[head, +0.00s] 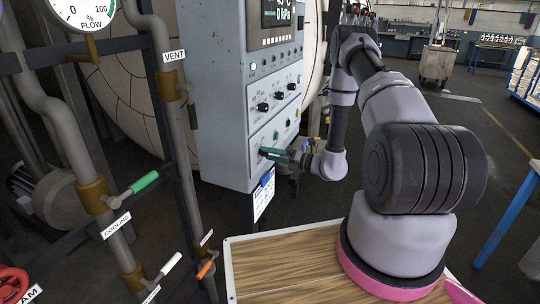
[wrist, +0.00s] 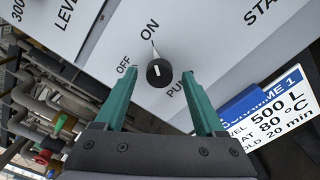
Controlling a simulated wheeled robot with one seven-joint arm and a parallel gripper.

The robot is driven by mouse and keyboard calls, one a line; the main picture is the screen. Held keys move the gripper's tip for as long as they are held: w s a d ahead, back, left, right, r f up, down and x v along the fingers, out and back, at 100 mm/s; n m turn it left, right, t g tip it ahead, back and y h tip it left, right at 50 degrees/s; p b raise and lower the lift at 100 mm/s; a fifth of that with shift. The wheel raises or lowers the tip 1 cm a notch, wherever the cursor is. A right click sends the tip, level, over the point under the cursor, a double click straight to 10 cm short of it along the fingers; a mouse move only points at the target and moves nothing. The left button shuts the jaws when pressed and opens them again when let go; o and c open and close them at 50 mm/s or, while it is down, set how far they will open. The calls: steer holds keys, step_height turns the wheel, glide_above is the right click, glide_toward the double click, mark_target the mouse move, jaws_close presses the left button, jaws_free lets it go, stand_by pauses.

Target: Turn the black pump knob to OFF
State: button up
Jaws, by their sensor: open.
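The black pump knob (wrist: 159,73) sits on the grey panel in the wrist view. Its white mark points up toward the ON label (wrist: 150,29). The OFF label (wrist: 124,66) is to its left, and the PUMP label is partly covered by the right finger. My gripper (wrist: 159,76) is open, with its green fingers on either side of the knob and gaps between. In the head view my gripper (head: 275,153) is at the lower front of the grey control cabinet (head: 222,110); the pump knob cannot be made out there.
A batch card (wrist: 270,112) reading 500 L, 80 °C and 20 min hangs below the panel. Other black knobs (head: 263,107) sit higher on the cabinet. Pipes with valve handles (head: 144,182) stand at left. A wooden-topped surface (head: 290,265) is in front.

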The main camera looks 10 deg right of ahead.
steer(key=shift+w+a, duration=0.1)
steer(key=shift+a, duration=0.1)
steer(key=shift+c, duration=0.4)
jaws_close()
steer(key=shift+n, duration=0.3)
steer(key=n, duration=0.6)
steer(key=shift+d+f+n, duration=0.1)
steer(key=shift+n, duration=0.2)
steer(key=n, duration=0.6)
steer(key=shift+n, duration=0.4)
